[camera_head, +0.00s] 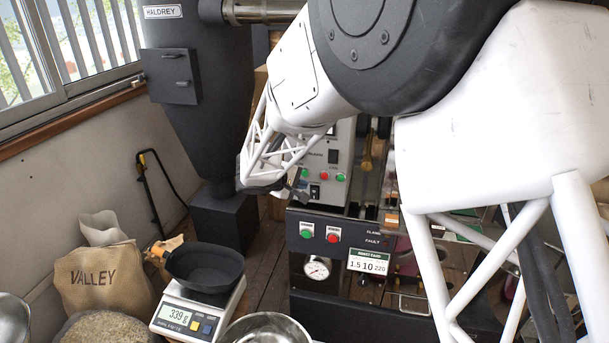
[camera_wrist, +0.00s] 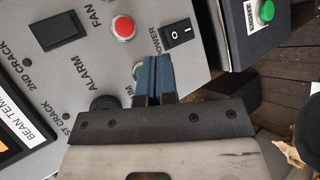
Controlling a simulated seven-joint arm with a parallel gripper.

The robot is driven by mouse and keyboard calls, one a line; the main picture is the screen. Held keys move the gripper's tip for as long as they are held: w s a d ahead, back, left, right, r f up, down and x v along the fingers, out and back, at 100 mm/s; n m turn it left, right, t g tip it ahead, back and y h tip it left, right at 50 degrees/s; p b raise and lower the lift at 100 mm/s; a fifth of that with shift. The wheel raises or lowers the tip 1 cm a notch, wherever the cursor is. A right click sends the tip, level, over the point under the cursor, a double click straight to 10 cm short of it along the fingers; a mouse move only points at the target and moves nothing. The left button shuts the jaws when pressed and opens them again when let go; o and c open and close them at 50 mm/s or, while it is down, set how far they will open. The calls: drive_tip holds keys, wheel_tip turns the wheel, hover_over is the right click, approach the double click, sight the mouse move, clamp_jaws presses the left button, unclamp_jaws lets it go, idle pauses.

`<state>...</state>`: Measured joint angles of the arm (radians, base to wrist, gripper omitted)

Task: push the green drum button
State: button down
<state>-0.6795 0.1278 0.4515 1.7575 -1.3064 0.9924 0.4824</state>
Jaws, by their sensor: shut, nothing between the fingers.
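The green drum button (camera_head: 304,172) is at the left of the button row on the grey control panel, near the gripper's tip. In the wrist view only an edge of the green drum button (camera_wrist: 137,69) shows beside the blue fingers, and its label is partly covered. My gripper (camera_wrist: 154,62) is shut and empty, its fingertips in front of that button. I cannot tell whether they touch it. In the head view my gripper (camera_head: 291,186) is small and dark against the panel.
A red button (camera_wrist: 123,27) and a black power switch (camera_wrist: 179,33) are close to the fingers. A lower dark panel carries another green button (camera_head: 306,230) and a red one (camera_head: 332,235). A scale (camera_head: 197,308) with a black pan stands at lower left.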

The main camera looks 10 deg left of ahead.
drive_tip(key=shift+w, duration=0.85)
drive_tip(key=shift+w, duration=0.8)
idle(2.5)
drive_tip(key=shift+s, duration=0.85)
drive_tip(key=shift+s, duration=0.15)
idle(0.3)
drive_tip(key=shift+s, duration=2.35)
